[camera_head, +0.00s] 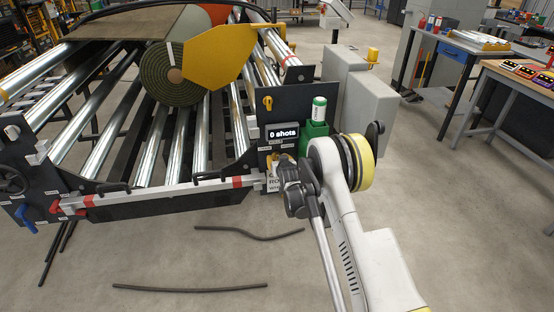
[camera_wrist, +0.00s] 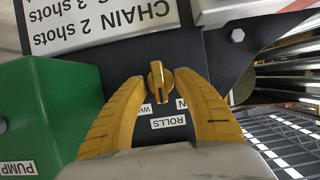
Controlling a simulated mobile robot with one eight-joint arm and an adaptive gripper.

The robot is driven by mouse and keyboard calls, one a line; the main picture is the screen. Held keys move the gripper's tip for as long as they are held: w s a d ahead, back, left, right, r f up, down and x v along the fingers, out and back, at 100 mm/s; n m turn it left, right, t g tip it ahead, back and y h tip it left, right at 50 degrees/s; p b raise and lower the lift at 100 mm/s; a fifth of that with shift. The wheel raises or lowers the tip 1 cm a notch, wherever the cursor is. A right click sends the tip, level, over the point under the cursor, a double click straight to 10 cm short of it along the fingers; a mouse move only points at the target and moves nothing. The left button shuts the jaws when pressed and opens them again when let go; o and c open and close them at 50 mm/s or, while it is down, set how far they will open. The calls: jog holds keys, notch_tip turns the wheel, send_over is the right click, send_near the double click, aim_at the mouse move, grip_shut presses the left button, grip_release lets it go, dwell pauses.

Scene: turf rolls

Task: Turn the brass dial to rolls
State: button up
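The brass dial (camera_wrist: 157,76) is on a dark panel in the wrist view, its narrow grip running roughly up and down in the picture. A dark mark shows on its lower end. A ROLLS label (camera_wrist: 168,122) lies just below it, with two partly covered labels nearer the dial. My gripper (camera_wrist: 160,92) is open, with one yellow finger on each side of the dial and a gap on both sides. In the head view my gripper (camera_head: 292,185) is at the panel's front, and the wrist hides most of the dial area.
A green pump box (camera_wrist: 45,115) is close to the left finger in the wrist view. A white instruction plate (camera_wrist: 100,25) is above. In the head view, a display (camera_head: 283,133) reads "0 shots", and a turf roll (camera_head: 170,82) rests on metal rollers. Dark hoses (camera_head: 190,289) lie on the floor.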

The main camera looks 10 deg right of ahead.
jog(key=v, duration=1.1)
jog(key=shift+s+r, duration=0.2)
jog(key=s+r+g, duration=0.3)
jog(key=s+r, duration=1.5)
jog(key=r, duration=0.2)
jog(key=s+g, duration=0.3)
jog(key=s, duration=2.2)
jog(key=shift+s+g, duration=0.15)
jog(key=shift+g, duration=0.15)
jog(key=shift+d, duration=0.15)
